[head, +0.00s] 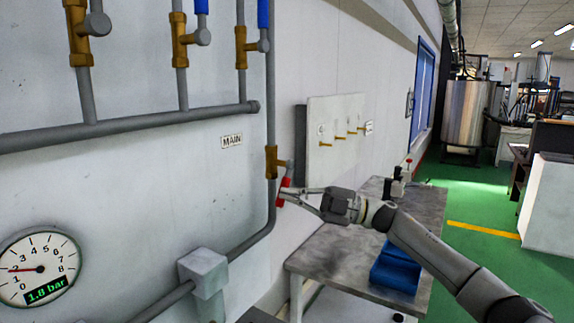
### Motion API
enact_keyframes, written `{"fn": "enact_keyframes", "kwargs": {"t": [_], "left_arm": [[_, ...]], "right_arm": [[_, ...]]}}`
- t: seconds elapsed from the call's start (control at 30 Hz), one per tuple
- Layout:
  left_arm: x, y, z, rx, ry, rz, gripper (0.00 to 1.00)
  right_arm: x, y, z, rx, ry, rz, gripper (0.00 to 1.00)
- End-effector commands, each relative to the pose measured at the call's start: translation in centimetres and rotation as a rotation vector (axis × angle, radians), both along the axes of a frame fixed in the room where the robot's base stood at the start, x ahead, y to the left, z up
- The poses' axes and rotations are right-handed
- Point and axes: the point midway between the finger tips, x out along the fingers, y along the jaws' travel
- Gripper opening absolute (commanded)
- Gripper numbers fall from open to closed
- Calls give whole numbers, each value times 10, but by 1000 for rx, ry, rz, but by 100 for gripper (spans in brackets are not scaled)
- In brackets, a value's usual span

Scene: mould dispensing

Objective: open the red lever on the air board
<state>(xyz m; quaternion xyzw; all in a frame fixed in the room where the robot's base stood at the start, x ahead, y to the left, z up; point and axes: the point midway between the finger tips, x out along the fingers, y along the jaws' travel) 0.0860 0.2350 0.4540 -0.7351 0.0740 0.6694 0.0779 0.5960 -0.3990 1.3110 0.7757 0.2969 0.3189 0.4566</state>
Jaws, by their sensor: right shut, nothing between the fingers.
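The red lever (285,185) hangs down from the grey hub of the brass valve (271,162) on the vertical pipe, below the MAIN label (232,141). My right gripper (287,195) comes in from the right, with its fingertips at the lower part of the lever. The fingers partly cover the lever, and I cannot tell whether they touch it. The gripper is shut with nothing held. My left gripper is not in view.
A pressure gauge (39,268) reads 1.8 bar. Brass valves with blue levers (263,14) sit along the top. A grey table (340,257) with a blue bin (396,270) stands below my right arm. Green floor is open at the right.

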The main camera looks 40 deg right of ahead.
Motion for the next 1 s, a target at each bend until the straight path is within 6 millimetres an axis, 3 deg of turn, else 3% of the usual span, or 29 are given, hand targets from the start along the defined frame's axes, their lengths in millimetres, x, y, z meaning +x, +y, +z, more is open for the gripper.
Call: {"fn": "enact_keyframes", "kwargs": {"t": [0.5,1.0], "left_arm": [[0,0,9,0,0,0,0],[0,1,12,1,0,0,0]], "right_arm": [[10,-23,-15,-365,-153,-6,0],[13,-30,-19,-468,-196,-6,0]]}}
